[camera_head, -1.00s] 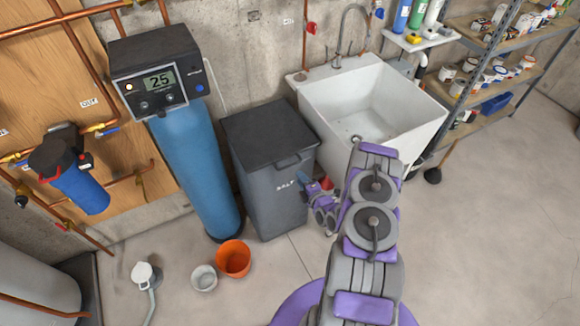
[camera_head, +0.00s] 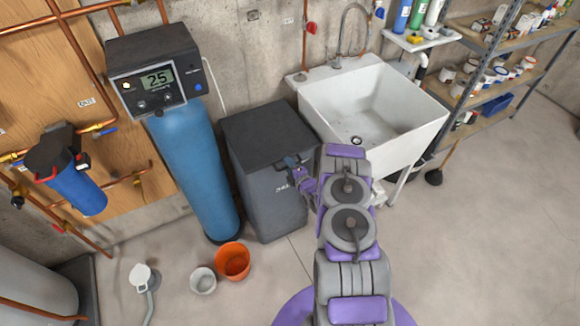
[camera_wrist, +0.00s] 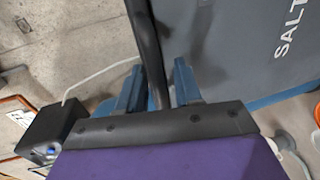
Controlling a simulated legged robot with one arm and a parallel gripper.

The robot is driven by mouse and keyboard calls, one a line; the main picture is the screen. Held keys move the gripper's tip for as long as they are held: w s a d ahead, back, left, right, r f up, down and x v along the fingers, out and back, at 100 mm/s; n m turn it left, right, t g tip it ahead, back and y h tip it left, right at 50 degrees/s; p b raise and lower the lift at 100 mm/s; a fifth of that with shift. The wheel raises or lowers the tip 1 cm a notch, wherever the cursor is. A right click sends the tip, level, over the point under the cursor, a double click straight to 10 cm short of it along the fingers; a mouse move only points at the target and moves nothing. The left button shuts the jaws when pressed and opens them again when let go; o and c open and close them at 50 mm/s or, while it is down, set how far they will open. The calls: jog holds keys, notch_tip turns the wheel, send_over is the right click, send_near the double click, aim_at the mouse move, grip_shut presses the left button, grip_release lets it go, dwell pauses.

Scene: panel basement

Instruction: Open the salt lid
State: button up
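The salt bin (camera_head: 268,200) is a tall dark grey box with a flat lid (camera_head: 266,135), which lies closed on it. A handle projects from the lid's front edge. In the wrist view the bin's front (camera_wrist: 255,50) fills the upper right with the word SALT turned sideways. My gripper (camera_head: 297,167) is at the lid's front edge by the handle. In the wrist view its two blue-grey fingers (camera_wrist: 158,88) stand apart, one on each side of a dark bar (camera_wrist: 148,45), apparently the handle. A gap shows beside the bar, so the fingers look open around it.
A blue water softener tank (camera_head: 190,165) stands left of the bin, and a white sink (camera_head: 425,115) stands right behind my arm. An orange bucket (camera_head: 233,261) and a white bucket (camera_head: 203,281) sit on the floor in front.

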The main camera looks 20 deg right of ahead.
grip_shut()
dwell(0.5)
